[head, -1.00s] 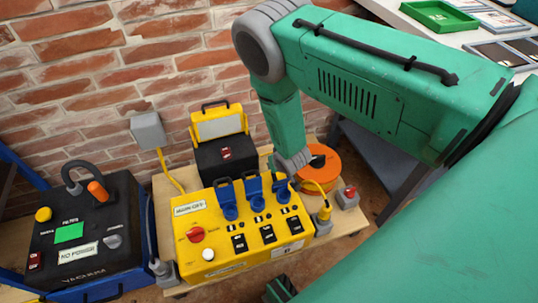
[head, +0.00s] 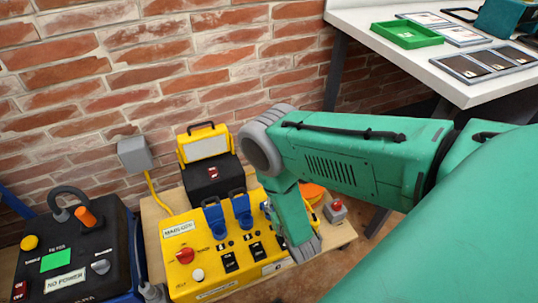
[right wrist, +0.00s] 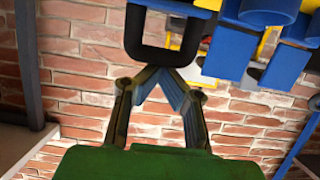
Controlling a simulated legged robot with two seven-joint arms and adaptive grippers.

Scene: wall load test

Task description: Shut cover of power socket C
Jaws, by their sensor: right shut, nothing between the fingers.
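The yellow power box (head: 172,245) stands on a wooden base, its label seeming to read MAIN OFF. Two blue socket covers, the left one (head: 214,218) and the middle one (head: 241,208), stand raised on it. The place of a third cover is hidden behind my right arm in the head view. My right gripper (right wrist: 165,70) is shut and empty, its fingertips meeting at a dark looped piece (right wrist: 132,30), probably a cover's handle; contact is unclear. Blue cover parts (right wrist: 228,58) hang beside it in the right wrist view. My left gripper is out of view.
A black case with a yellow lid (head: 205,146) stands behind the box. The vacuum unit (head: 90,262) is at left, marked NO POWER. A red button box (head: 335,212) and an orange reel (head: 312,191) are at right. A white table (head: 385,55) is at back right.

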